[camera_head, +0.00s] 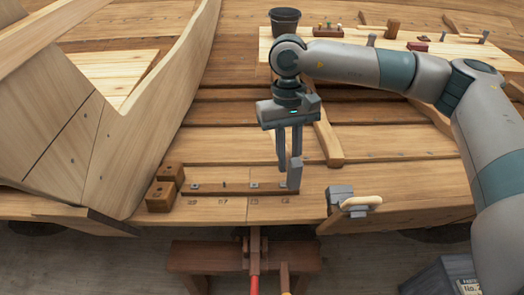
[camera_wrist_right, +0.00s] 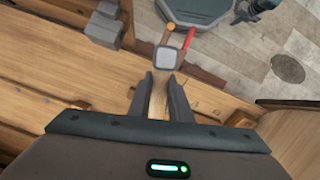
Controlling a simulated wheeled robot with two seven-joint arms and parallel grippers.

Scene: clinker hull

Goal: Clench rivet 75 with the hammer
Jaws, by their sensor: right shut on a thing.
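My right gripper (camera_head: 289,163) points down over the plank's lower edge and is shut on the hammer. The hammer's grey head (camera_head: 295,175) hangs at the fingertips, close to the right end of the rivet row. In the right wrist view, the hammer's square grey face (camera_wrist_right: 168,58) shows beyond the fingers, with pale wood between them. Several small rivets with plates, such as one (camera_head: 254,185) left of the hammer, line the plank (camera_head: 235,209). Number marks lie below them, too small to read surely, so I cannot tell which rivet is 75. My left gripper is not in view.
A grey block with a wooden handle (camera_head: 345,199) lies right of the rivets. Two wooden blocks (camera_head: 160,193) sit at the left. Curved hull planks (camera_head: 150,110) rise at left. A workbench (camera_head: 400,45) with tools and a dark bucket (camera_head: 285,21) stand behind.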

